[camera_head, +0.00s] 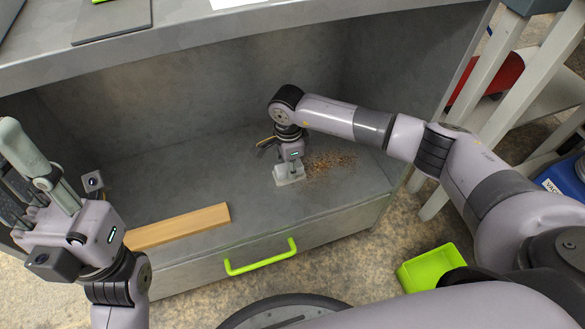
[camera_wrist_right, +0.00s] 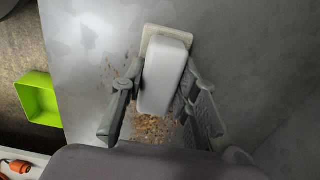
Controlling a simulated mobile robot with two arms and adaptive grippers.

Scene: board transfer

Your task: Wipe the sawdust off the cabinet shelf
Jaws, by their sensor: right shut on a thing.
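The grey cabinet shelf (camera_head: 240,215) carries a patch of brown sawdust (camera_head: 330,163) toward its right side. My right gripper (camera_head: 290,166) reaches into the cabinet, shut on a white block with a pale pad (camera_head: 290,176). The block is low at the shelf, at the left edge of the sawdust; I cannot tell if it touches. In the right wrist view the white block (camera_wrist_right: 168,75) sits between the two fingers, with sawdust (camera_wrist_right: 155,128) below and left of it. My left gripper (camera_head: 22,180) is open and empty at the left, outside the cabinet.
A wooden board (camera_head: 180,226) lies on the shelf near its front left. A drawer with a green handle (camera_head: 260,259) is below. A green bin (camera_head: 430,267) stands on the floor at the right; it also shows in the wrist view (camera_wrist_right: 38,98).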

